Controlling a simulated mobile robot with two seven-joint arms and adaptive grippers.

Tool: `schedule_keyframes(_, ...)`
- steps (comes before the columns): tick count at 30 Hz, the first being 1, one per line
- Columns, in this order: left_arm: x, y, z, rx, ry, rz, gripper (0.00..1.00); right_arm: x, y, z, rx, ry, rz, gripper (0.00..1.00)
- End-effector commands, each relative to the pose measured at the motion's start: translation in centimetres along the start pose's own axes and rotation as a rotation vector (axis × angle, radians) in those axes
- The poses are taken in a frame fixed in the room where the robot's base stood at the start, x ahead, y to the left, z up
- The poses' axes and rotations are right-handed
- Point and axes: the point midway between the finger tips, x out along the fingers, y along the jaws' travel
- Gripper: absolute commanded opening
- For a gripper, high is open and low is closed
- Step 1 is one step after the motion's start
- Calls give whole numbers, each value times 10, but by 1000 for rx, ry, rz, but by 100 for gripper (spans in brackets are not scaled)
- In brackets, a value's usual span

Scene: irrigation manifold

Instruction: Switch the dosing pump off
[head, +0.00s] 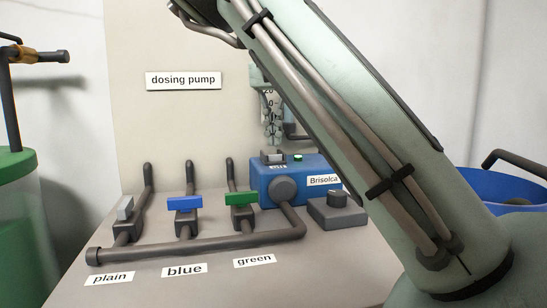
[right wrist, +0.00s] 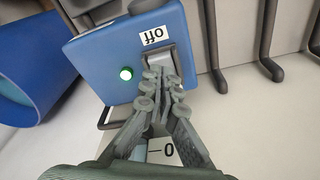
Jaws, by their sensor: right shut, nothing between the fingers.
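The dosing pump is a blue box (head: 292,181) on the grey bench, under the "dosing pump" sign (head: 184,80). In the head view the gripper (head: 273,140) points down above the pump. My left gripper is not in view.
Valves with grey (head: 125,208), blue (head: 184,203) and green (head: 241,199) handles stand on pipes left of the pump. A small grey box with a knob (head: 337,210) is in front. A green tank (head: 20,220) is left, a blue barrel (head: 515,190) right.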

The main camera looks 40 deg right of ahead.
Motion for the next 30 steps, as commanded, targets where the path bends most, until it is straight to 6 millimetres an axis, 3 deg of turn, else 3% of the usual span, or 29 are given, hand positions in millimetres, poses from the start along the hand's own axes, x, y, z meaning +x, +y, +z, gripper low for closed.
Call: schedule_keyframes(30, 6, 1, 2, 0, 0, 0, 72, 7, 0, 1, 0, 0, 0, 0)
